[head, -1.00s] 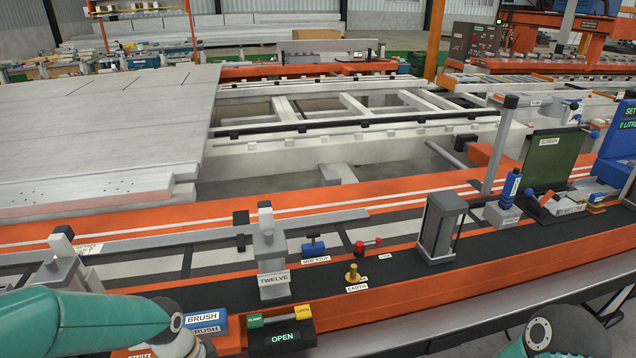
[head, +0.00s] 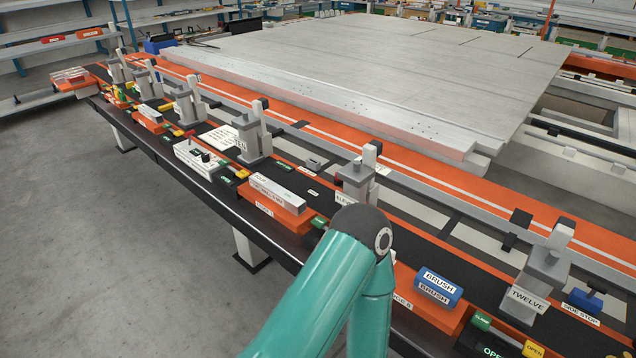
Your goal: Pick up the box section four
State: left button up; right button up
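No label reading "box section four" can be made out. A short pale grey bar (head: 278,194) with small lettering lies on an orange holder (head: 268,208) at the front edge of the jig, left of the teal arm. A similar small pale piece (head: 150,112) sits on another orange holder further up the left. Long pale metal lengths (head: 330,103) lie along the near edge of the large grey panel (head: 390,55). One teal arm of mine rises from the bottom centre, its grey elbow joint in front of the jig edge. Neither gripper shows.
Grey clamp posts stand along the black jig rail, including TWELVE (head: 541,280) and ELEVEN (head: 357,182). A blue BRUSH block (head: 439,287) sits right of the arm. A white control box (head: 201,158) is further left. The grey floor (head: 110,240) at left is clear.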

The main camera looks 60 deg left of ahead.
aim_at(285, 197)
jog(key=z, duration=0.95)
jog(key=i, duration=0.15)
jog(key=u, duration=2.85)
jog(key=k, duration=0.9)
jog(key=u, duration=0.2)
jog(key=i, duration=0.9)
jog(key=k, duration=0.15)
